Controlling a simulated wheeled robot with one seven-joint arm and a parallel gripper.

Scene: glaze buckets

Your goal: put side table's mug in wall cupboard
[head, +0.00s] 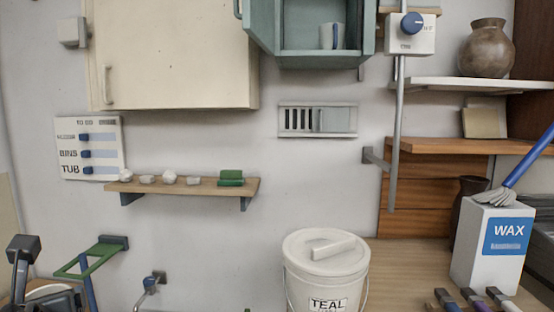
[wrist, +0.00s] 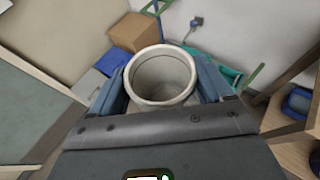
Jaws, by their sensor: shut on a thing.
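My gripper (wrist: 162,88) is shut on a pale, round, open-topped mug (wrist: 160,102), with a blue-grey finger on each side. I look down into its mouth, and it seems empty. In the head view, dark parts of my arm show at the lower left, beside a pale rim (head: 48,290) that may be this mug. A teal wall cupboard (head: 318,61) at the top centre stands open. Another white mug (head: 326,36) with a blue stripe stands inside it. A cream wall cupboard (head: 175,55) left of it is shut. I cannot make out the side table.
A shelf (head: 185,187) with stones and a green block is below the cream cupboard. A lidded TEAL bucket (head: 325,265) and a WAX box (head: 492,245) stand at lower right. A control box (head: 410,35) on a pole is right of the teal cupboard. A green bracket (head: 92,260) juts out lower left.

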